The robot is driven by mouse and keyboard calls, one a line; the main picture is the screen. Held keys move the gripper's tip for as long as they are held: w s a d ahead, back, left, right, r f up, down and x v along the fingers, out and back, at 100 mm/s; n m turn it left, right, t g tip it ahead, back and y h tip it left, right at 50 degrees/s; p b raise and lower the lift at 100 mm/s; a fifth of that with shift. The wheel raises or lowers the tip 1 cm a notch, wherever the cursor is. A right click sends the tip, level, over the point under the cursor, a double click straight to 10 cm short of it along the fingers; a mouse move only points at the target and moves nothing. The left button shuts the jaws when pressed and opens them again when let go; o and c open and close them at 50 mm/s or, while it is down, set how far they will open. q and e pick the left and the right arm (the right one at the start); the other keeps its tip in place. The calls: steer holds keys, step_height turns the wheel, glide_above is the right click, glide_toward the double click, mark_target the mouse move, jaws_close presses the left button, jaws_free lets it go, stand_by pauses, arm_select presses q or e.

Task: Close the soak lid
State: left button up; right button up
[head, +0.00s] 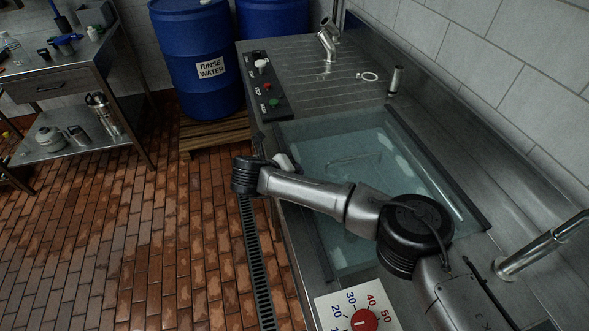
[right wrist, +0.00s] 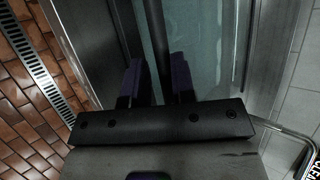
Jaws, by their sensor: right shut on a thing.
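The soak lid (head: 335,135) is a clear, bluish glass panel with dark edge strips over the steel basin in the head view. Whether it lies fully flat cannot be told. My right arm reaches across it from the lower right, its wrist at the lid's left side, and hides part of the lid. In the right wrist view my right gripper (right wrist: 157,78) has its two dark fingers on either side of a dark strip along the lid's edge (right wrist: 157,35), shut on it. My left gripper is not in view.
A control strip (head: 266,88) with knobs and a steel tap (head: 328,40) are at the far end of the counter. A temperature dial (head: 364,319) is at the near end. Blue drums (head: 198,55) stand behind. The brick floor (head: 150,240) on the left is clear.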

steer(key=o, duration=0.3)
steer(key=shift+s+a+f, duration=0.2)
steer(key=shift+a+f, duration=0.1)
steer(key=shift+f, duration=0.15)
steer(key=shift+s+a+f, duration=0.15)
steer(key=shift+a+f, duration=0.1)
steer(key=shift+f, duration=0.2)
steer(key=shift+o, duration=0.6)
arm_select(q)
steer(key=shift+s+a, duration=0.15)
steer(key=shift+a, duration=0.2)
arm_select(e)
steer(key=shift+d, duration=0.1)
steer(key=shift+r, duration=0.1)
steer(key=shift+s+r, duration=0.15)
arm_select(q)
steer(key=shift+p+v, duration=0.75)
steer(key=shift+p, duration=0.2)
arm_select(e)
steer(key=v, duration=1.3)
steer(key=shift+r, duration=0.45)
